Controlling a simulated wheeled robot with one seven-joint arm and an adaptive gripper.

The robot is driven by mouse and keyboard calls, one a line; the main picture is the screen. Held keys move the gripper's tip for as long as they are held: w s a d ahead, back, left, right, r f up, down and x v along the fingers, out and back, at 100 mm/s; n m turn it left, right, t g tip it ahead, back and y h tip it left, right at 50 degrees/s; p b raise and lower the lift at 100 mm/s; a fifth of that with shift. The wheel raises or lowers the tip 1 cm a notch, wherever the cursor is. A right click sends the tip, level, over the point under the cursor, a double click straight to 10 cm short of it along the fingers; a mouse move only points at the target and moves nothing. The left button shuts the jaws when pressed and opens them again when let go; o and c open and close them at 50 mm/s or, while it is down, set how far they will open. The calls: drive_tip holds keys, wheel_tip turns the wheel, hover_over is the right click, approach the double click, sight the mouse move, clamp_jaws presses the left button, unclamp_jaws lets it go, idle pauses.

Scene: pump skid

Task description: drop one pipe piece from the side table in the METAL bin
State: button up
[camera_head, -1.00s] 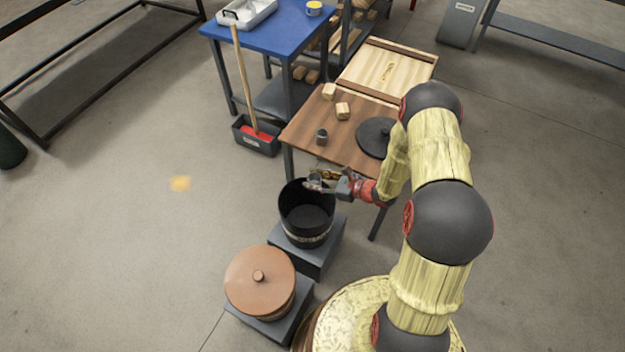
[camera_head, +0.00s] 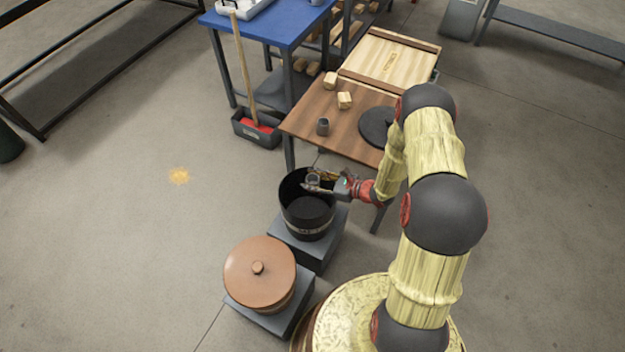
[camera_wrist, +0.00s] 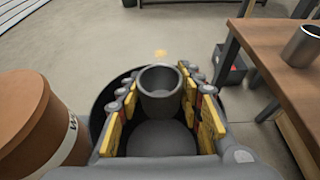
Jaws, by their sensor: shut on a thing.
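A grey hollow pipe piece (camera_wrist: 160,92) is between the fingers of my gripper (camera_wrist: 163,103), which is shut on it. In the head view my gripper (camera_head: 318,184) holds the pipe piece (camera_head: 312,179) at the mouth of the open black bin (camera_head: 305,215). The bin's dark interior shows below the piece in the wrist view; its label is too small to read surely in the head view. A second grey pipe piece (camera_head: 322,126) stands upright on the brown side table (camera_head: 300,118); it also shows at the right of the wrist view (camera_wrist: 302,46).
A brown bin with a closed, knobbed lid (camera_head: 260,272) stands on a grey block beside the black bin. A dark round lid (camera_head: 375,126) and two wooden blocks (camera_head: 345,100) lie on the side table. A blue table (camera_head: 275,28) and black tray (camera_head: 257,128) stand behind.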

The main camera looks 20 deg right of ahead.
drive_tip(key=o, duration=1.3)
drive_tip(key=v, duration=1.2)
drive_tip(key=shift+f, duration=0.1)
